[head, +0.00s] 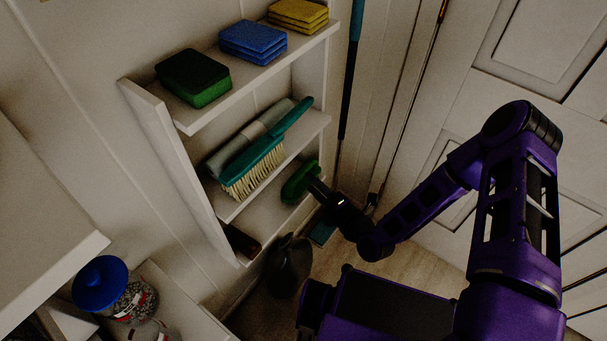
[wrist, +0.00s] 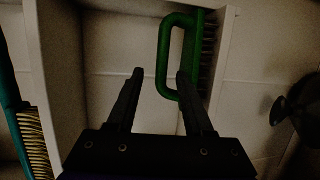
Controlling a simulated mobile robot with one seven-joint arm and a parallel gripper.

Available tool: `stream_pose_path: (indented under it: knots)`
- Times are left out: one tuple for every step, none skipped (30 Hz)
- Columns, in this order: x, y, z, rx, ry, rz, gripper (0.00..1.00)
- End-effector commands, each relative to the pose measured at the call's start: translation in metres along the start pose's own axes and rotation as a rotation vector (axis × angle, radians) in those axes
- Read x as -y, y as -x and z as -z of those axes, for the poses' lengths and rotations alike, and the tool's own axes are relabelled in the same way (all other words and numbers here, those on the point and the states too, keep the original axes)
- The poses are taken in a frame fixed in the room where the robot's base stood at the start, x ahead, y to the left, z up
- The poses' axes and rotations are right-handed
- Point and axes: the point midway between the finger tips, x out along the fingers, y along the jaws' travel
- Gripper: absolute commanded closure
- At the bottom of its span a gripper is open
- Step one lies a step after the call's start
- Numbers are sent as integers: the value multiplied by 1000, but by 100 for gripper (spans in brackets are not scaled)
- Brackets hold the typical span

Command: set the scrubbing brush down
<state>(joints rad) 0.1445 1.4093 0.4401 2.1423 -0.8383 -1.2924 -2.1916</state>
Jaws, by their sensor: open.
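The green scrubbing brush (head: 300,182) sits at the right end of a lower shelf of the wall rack. In the wrist view its looped green handle (wrist: 166,55) and dark bristles (wrist: 208,50) show, with the bristles against the shelf board. My gripper (head: 318,188) is right at the brush and partly hides it in the head view. In the wrist view my gripper (wrist: 159,74) is open, with its right fingertip overlapping the lower part of the handle. I cannot tell whether that finger touches it.
A teal hand brush (head: 262,165) with pale bristles lies on the shelf above. Green (head: 193,78), blue (head: 253,42) and yellow (head: 298,14) sponges sit on the top shelf. A dark rounded object (head: 288,266) is below the rack. Long poles (head: 350,75) stand to the right.

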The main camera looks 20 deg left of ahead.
Motion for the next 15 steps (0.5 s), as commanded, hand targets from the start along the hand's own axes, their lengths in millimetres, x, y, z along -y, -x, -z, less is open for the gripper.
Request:
stream_pose_path:
  knots:
    - [0, 11, 0, 0, 0, 2, 48]
    - [0, 17, -1, 1, 0, 2, 48]
    - [-1, 24, -1, 1, 0, 1, 48]
    - [0, 29, 0, 1, 0, 1, 48]
    - [0, 34, -1, 1, 1, 1, 48]
    - [0, 39, 0, 1, 1, 1, 48]
    - [0, 42, 0, 0, 1, 1, 48]
    - [0, 45, 0, 0, 1, 1, 48]
    - [0, 48, 0, 0, 1, 0, 48]
    - [0, 50, 0, 0, 1, 0, 48]
    - [0, 52, 0, 1, 1, 0, 48]
    - [0, 53, 0, 1, 1, -1, 48]
    - [0, 54, 0, 1, 1, -1, 48]
    - [0, 54, 0, 1, 1, -1, 48]
    - [0, 54, 0, 1, 1, -1, 48]
